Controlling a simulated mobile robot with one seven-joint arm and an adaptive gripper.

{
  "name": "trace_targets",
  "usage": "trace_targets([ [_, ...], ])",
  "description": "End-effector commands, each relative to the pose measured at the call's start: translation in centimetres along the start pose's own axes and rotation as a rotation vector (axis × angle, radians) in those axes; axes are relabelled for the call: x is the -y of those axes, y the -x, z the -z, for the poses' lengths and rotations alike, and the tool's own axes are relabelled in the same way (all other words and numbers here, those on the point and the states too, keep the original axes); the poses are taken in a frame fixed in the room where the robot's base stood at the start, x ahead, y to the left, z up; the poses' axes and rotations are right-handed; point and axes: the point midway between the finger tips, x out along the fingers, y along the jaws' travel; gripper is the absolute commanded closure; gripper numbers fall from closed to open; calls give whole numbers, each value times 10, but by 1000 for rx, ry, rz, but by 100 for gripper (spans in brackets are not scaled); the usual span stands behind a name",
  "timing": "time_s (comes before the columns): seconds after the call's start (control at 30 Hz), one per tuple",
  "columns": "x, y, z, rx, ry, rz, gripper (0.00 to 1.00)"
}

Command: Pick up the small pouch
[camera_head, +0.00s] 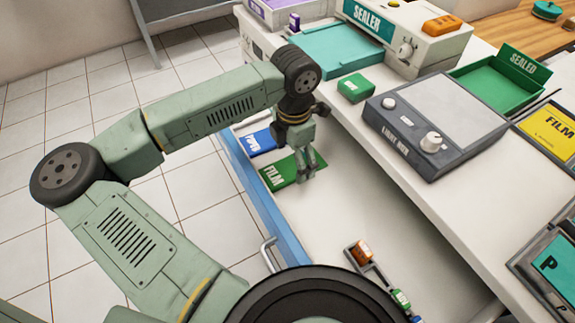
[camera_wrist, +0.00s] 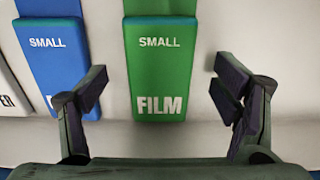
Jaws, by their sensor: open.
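A green pouch (camera_head: 278,176) marked FILM lies in the open drawer. In the wrist view the green pouch (camera_wrist: 160,70) reads SMALL FILM. A blue pouch (camera_head: 262,141) marked PAPER lies beside it; in the wrist view the blue pouch (camera_wrist: 55,55) reads SMALL, its lower word partly hidden by my left finger. My gripper (camera_head: 308,172) is open above the drawer, at the right end of the green pouch. In the wrist view my gripper (camera_wrist: 162,92) has its fingers on either side of the green pouch's near end, with nothing held. Its height above the pouch is unclear.
The drawer's blue front (camera_head: 262,195) bounds it on the left. The counter carries a light box (camera_head: 430,112), a sealer (camera_head: 410,35), a small green box (camera_head: 355,88) and a green SEALED tray (camera_head: 495,85). Small orange (camera_head: 361,252) and green items sit nearer. The drawer's middle is bare.

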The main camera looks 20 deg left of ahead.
Motion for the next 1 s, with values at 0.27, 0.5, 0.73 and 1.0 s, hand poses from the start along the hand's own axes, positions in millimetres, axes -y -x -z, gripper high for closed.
trace_targets([
  [0.27,0,-19,0,0,0,-1,18],
  [0.5,0,-19,0,0,0,-1,25],
  [0.73,0,-18,0,0,0,-1,40],
  [1.0,0,-18,0,0,0,-1,58],
])
